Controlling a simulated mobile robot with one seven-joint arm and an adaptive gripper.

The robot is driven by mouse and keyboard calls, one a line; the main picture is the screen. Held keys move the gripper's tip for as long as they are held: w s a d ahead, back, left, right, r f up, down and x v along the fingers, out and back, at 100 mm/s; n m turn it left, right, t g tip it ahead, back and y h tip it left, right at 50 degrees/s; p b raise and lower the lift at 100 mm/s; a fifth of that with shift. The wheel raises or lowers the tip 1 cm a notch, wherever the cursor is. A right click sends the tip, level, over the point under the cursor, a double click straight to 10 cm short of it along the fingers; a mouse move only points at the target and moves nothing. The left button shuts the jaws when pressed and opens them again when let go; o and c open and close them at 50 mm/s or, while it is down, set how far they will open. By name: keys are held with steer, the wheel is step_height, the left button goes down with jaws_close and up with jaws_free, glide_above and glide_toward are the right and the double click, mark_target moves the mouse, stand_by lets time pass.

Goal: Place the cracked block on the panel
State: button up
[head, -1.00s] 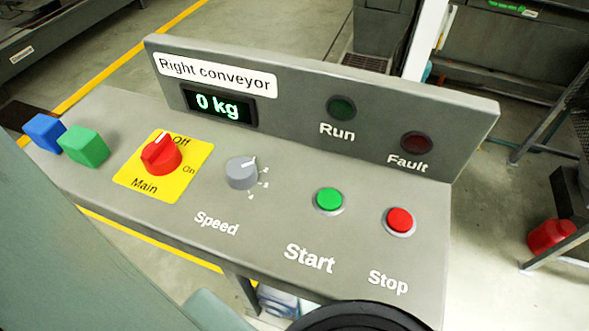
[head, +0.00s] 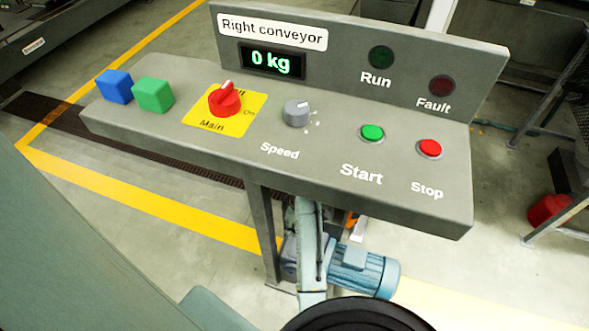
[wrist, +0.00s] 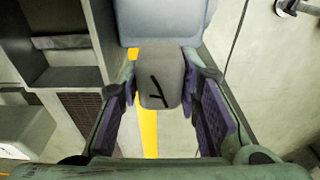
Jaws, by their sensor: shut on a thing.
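The grey panel (head: 215,150), marked "Right conveyor", shows whole in the head view. A blue block (head: 115,87) and a green block (head: 153,95) stand side by side at its left end. In the wrist view my gripper (wrist: 160,82) is shut on a grey block with black crack lines, the cracked block (wrist: 158,90), held between its purple-padded fingers. My gripper and this block are not visible in the head view, so their distance from the panel cannot be told.
The panel carries a red main switch (head: 224,100) on a yellow plate, a grey speed knob (head: 297,113), a green start button (head: 372,133) and a red stop button (head: 429,148). A blue motor (head: 363,271) sits below. Bare surface lies along the front edge.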

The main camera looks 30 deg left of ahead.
steer(key=w+d+f+m, duration=0.1)
steer(key=w+d+m, duration=0.2)
steer(key=d+m, duration=0.4)
steer(key=w+d+f+m+t+h, duration=0.1)
steer(key=w+d+m, duration=0.2)
steer(key=d+m, duration=0.4)
steer(key=w+d+f+m, duration=0.1)
steer(key=w+d+m, duration=0.2)
steer(key=d+m, duration=0.4)
steer(key=shift+w+d+f+t, duration=0.1)
steer(key=shift+w+d+t, duration=0.05)
steer(key=shift+d, duration=0.9)
steer(key=shift+w+d+f+t, duration=0.1)
steer(key=shift+d, duration=0.95)
steer(key=shift+w+d+f+t, duration=0.1)
steer(key=shift+w+d+t, duration=0.05)
steer(key=shift+d, duration=0.9)
steer(key=shift+s+a, duration=0.15)
steer(key=shift+s, duration=0.05)
